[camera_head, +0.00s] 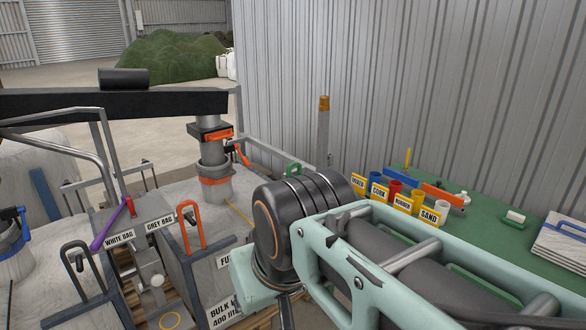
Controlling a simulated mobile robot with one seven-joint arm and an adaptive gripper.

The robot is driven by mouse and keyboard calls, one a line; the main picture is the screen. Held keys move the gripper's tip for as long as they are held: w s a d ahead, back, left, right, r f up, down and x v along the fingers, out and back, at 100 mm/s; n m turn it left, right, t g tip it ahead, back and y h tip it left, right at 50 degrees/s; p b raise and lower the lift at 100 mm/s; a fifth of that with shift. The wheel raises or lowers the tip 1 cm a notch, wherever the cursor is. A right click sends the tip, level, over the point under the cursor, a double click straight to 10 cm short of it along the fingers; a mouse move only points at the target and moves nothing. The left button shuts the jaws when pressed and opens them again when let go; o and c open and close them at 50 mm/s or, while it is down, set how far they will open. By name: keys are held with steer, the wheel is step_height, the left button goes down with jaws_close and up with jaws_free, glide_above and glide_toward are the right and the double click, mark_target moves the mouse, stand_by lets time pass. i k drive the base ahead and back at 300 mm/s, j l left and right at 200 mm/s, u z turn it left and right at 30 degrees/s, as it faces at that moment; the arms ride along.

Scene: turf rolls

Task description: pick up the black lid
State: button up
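I cannot pick out a black lid for certain in the head view. My arm crosses the lower right, with a pale green link and a dark ribbed joint. It hides part of the green table and part of the floor below. The end of my arm points down out of sight, and my gripper's fingers do not show.
A green table (460,188) along the ribbed wall holds several coloured cups (395,192) with labels. A stack of white boards (562,238) lies at its right. Labelled bins with an orange handle (190,214) stand left of my arm. A black beam (60,103) spans the left.

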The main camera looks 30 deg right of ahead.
mark_target(438, 182)
steer(key=z, duration=1.85)
